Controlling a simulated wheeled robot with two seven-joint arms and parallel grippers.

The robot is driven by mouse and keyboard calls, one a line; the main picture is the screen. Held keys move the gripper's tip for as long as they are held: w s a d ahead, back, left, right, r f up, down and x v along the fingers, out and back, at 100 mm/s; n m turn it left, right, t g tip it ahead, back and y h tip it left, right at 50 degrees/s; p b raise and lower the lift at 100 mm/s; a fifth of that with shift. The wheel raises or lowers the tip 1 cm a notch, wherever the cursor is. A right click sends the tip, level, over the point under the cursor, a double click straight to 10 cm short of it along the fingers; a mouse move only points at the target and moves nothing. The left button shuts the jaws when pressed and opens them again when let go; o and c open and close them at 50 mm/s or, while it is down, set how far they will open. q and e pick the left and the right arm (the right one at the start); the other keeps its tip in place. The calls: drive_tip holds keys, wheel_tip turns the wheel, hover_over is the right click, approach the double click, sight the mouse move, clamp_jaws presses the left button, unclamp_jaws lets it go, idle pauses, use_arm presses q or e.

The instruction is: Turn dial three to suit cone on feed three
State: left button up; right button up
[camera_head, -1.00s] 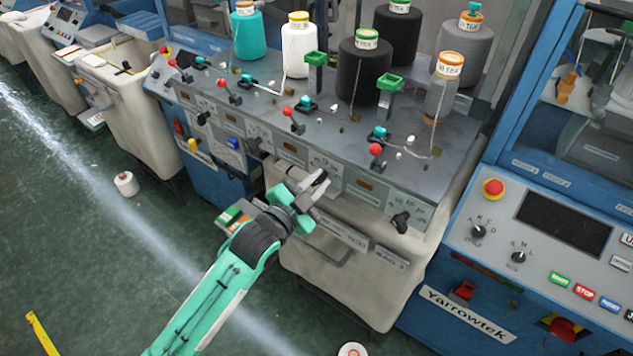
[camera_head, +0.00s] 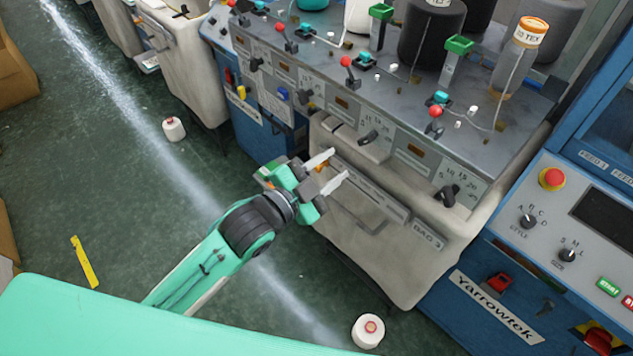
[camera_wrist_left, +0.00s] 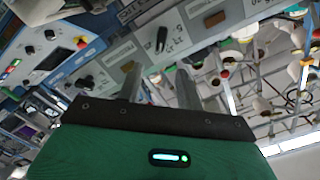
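Several black dials sit along the grey front panel. The third from the left (camera_head: 370,136) has its handle slanting up to the right beside small printed numbers. The fourth dial (camera_head: 447,195) is further right. My left gripper (camera_head: 330,170) is open and empty, below and left of the third dial and apart from it. In the left wrist view a black dial (camera_wrist_left: 161,38) lies ahead, beyond the two spread fingers (camera_wrist_left: 158,86). A dark cone (camera_head: 430,38) stands behind the third red-ball post; its label is mostly cut off. My right gripper is not in view.
A grey cone with an orange top (camera_head: 522,60) stands further right. The cream bin (camera_head: 400,265) hangs below the panel. The blue machine (camera_head: 500,300) with a red button is at right. White spools (camera_head: 173,129) lie on the open green floor.

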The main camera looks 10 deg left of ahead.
use_arm(q)
drive_tip(key=v, duration=0.3)
drive_tip(key=shift+s+a+b, duration=0.15)
drive_tip(key=shift+s+b, duration=0.15)
drive_tip(key=shift+b, duration=0.05)
